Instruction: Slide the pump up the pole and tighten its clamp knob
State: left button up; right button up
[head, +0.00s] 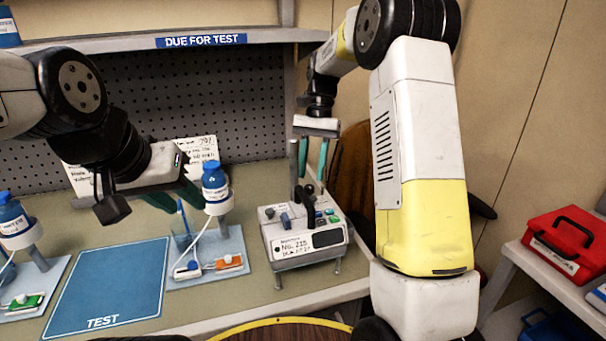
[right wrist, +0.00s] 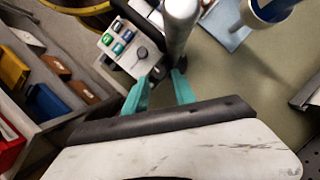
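The pump (head: 305,240) is a pale box with a dark screen, coloured buttons and a black handle on top. It sits at the right end of the bench, and its pale, buttoned side (right wrist: 122,42) shows in the right wrist view. A grey pole (right wrist: 178,28) runs beside it there. A dark round knob (right wrist: 142,53) is on the pump's face near the pole. My right gripper (head: 312,172) is above the pump, its teal fingers apart and nothing visibly held. My left gripper (head: 188,190) hovers over the bench further left; its finger gap is hidden.
A blue TEST mat (head: 108,285) lies bare on the bench. Blue-capped bottles on stands (head: 215,185) (head: 14,225) flank it. A pegboard (head: 215,100) and shelf (head: 200,42) stand behind. A red case (head: 565,240) rests on a side shelf at right.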

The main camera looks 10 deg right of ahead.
aim_at(310, 186)
jog(key=shift+x, duration=1.5)
grip_shut()
